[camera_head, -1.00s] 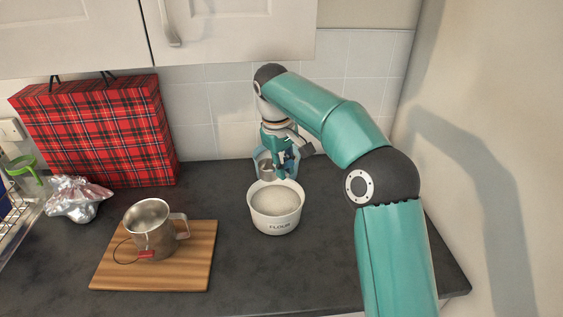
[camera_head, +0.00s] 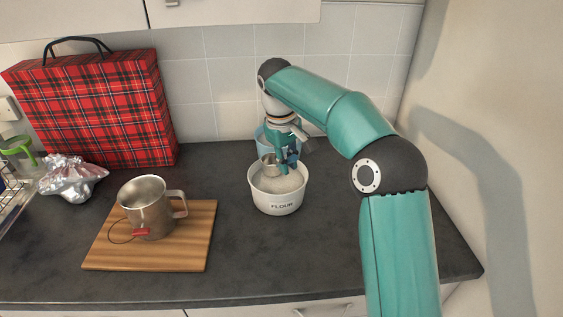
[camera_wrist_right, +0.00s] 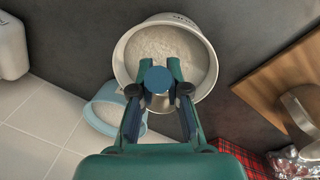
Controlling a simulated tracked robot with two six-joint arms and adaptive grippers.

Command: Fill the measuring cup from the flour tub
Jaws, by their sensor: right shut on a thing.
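The white flour tub (camera_head: 276,203), marked FLOUR, stands on the dark counter and holds pale flour; it also shows in the right wrist view (camera_wrist_right: 205,80). My right gripper (camera_head: 284,168) points down over the tub. It is shut on the blue handle of a small steel cup (camera_head: 269,165), which I take as the measuring cup. The cup is within the tub's rim at the back left, low by the flour. I cannot tell whether it touches the flour or holds any. In the right wrist view the blue handle (camera_wrist_right: 158,80) sits between the fingertips. My left gripper is out of view.
A light blue container (camera_head: 263,139) stands close behind the tub. A steel mug-like vessel (camera_head: 148,208) with a red part stands on a wooden board (camera_head: 190,250) at left. A red tartan bag (camera_head: 95,110) and crumpled foil (camera_head: 72,180) are behind it. The counter in front is clear.

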